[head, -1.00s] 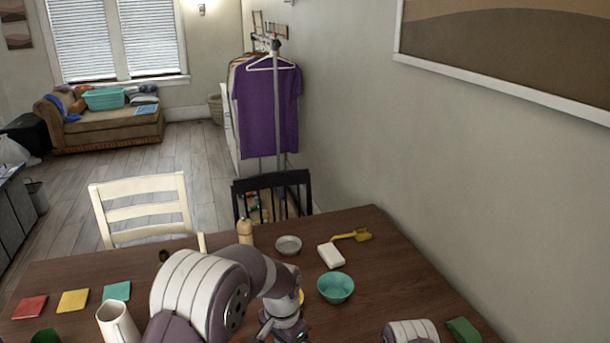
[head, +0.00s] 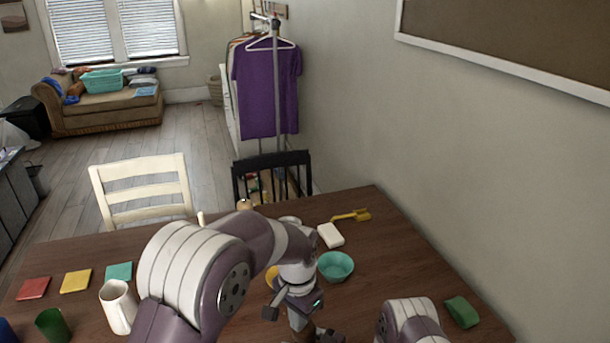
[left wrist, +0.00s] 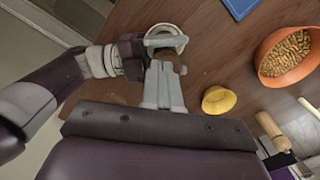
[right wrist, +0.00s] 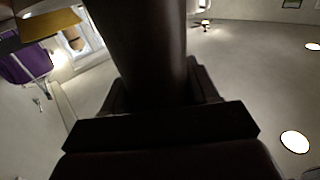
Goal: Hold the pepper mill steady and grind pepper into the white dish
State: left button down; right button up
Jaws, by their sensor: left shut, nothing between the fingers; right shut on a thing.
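A dark brown cylinder, which looks like the pepper mill (right wrist: 140,45), fills the middle of the right wrist view. My right gripper (right wrist: 157,88) is shut on it. In the left wrist view, a brown round end of it (left wrist: 176,63) shows beside my left gripper (left wrist: 165,72). My left gripper is shut and empty, its fingertips close to that brown end; contact is unclear. It also shows in the head view (head: 302,316). A whitish round rim, seemingly the white dish (left wrist: 182,37), lies just beyond the fingertips, partly covered by my right gripper. Its inside is hard to see.
A teal bowl (head: 336,267), a white block (head: 331,235) and a yellow brush-like tool (head: 351,215) stand near the right edge. A white pitcher (head: 117,306) stands left. An orange bowl of pellets (left wrist: 262,62) and yellow item (left wrist: 219,99) lie near my left gripper.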

aim_at(298, 335)
pick_arm(q)
notch_tip(298, 335, down, 6)
jog(key=shift+f, duration=0.2)
jog(key=shift+w, duration=0.15)
dwell(0.5)
jog(key=shift+a, duration=0.2)
jog(key=shift+w+a, duration=0.5)
jog(key=shift+a, duration=0.15)
jog(key=shift+w+a, duration=0.4)
jog(key=shift+w, duration=0.15)
jog(key=shift+w+a, duration=0.1)
jog(key=shift+a, duration=0.05)
dwell(0.4)
